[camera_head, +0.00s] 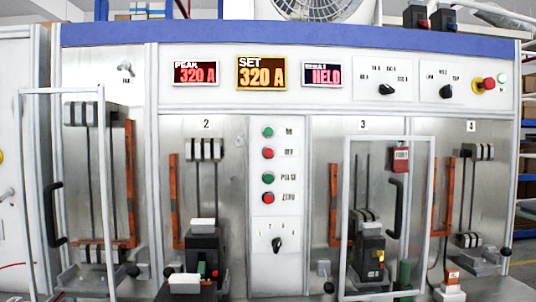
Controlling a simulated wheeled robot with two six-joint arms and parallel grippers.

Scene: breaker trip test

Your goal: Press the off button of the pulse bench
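The pulse bench's off button is a round red button (268,153) on the white central control strip (289,222), with a label beside it that looks like OFF. A green button (268,132) sits directly above it. Below are a green button (268,178) labelled PULSE and a red button (268,198) labelled ZERO. A black selector knob (277,244) is at the strip's lower part. Nothing covers the off button. Neither of my grippers shows in the head view.
Displays read PEAK 320 A (197,74), SET 320 A (262,74) and HELD (323,74). A breaker (204,246) stands in bay 2, left of the strip. Another breaker (369,251) stands behind a framed door (431,215) in bay 3. The space before the buttons is clear.

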